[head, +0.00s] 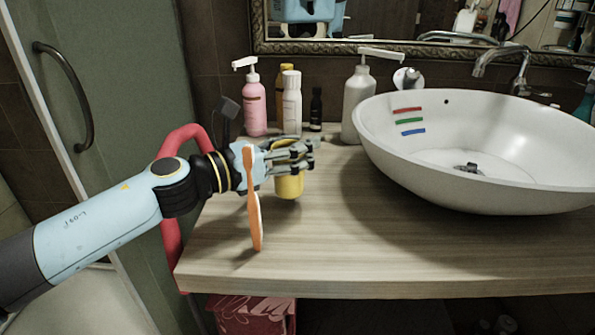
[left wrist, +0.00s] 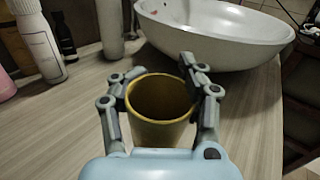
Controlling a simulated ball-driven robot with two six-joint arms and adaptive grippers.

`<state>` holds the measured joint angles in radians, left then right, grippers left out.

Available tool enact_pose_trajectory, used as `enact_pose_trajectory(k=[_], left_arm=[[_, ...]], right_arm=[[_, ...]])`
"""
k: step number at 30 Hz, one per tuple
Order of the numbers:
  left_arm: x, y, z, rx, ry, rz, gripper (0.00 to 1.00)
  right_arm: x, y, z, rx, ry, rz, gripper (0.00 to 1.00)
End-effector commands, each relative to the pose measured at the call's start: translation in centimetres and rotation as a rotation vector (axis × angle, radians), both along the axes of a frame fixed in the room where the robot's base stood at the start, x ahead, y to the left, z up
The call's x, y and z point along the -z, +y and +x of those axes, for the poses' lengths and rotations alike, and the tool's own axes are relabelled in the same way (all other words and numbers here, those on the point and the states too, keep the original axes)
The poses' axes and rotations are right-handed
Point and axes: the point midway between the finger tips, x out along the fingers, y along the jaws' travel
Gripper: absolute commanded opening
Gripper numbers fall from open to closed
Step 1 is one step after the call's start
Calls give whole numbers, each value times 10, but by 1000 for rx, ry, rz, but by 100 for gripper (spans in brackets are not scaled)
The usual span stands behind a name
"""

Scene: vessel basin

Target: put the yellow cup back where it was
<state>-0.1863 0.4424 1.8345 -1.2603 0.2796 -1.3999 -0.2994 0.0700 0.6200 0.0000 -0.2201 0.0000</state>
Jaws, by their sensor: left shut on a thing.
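The yellow cup (head: 289,186) is at the left part of the wooden counter, left of the basin. My left gripper (head: 298,155) is shut on it, with fingers across its upper part. In the left wrist view the cup (left wrist: 160,118) is upright, its round mouth open toward the camera and its inside looking empty. One finger lies on each side of it. I cannot tell whether its base touches the counter. My right gripper is not in view.
The white basin (head: 480,185) fills the right of the counter (head: 330,255). A pink pump bottle (head: 255,105), a white bottle (head: 291,105), a small dark bottle (head: 316,108) and a grey pump bottle (head: 359,105) stand along the back. The counter's front middle is clear.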

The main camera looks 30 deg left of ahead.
Motion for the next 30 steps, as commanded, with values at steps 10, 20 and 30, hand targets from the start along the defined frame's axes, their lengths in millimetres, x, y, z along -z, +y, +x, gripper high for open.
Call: enact_pose_trajectory(k=[10,20,30], left_arm=[[23,0,0,2,0,0,0],[27,0,0,1,1,0,49],[27,0,0,1,1,-1,74]], right_arm=[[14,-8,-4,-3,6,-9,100],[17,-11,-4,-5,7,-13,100],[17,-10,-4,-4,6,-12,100]])
